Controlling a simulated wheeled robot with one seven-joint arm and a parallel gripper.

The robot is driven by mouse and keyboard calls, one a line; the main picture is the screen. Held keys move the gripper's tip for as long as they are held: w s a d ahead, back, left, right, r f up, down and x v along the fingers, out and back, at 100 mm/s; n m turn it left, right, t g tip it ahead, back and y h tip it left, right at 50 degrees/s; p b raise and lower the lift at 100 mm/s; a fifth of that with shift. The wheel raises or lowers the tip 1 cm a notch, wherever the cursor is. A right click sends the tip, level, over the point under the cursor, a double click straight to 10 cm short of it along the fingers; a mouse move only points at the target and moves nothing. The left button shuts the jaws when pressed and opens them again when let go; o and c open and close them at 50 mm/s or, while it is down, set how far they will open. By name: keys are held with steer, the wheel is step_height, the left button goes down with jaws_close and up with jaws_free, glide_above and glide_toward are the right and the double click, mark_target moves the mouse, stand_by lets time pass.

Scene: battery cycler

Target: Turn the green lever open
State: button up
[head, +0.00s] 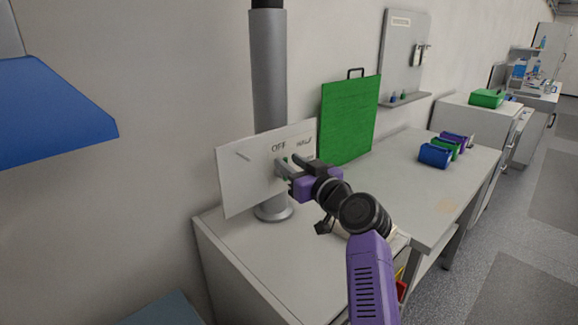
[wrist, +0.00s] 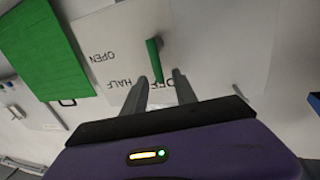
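The green lever (wrist: 155,60) is a short bar on a white panel (head: 235,180), which stands upright on the bench. In the wrist view the panel carries the words OPEN, HALF and OFF, with OFF partly hidden by a finger. The lever's end near my gripper is close to the OFF label. My gripper (wrist: 158,88) is open, with one finger on each side of that end; I cannot tell whether either touches it. In the head view my gripper (head: 287,163) is in front of the panel and hides most of the lever.
A grey post (head: 270,80) rises behind the panel. A green board (head: 350,120) with a black handle stands to the right. Blue, green and purple items (head: 435,155) lie further along the bench (head: 400,185). The bench top between is mostly clear.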

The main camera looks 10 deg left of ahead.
steer(key=shift+w+a, duration=0.3)
steer(key=shift+w, duration=0.05)
jaws_close()
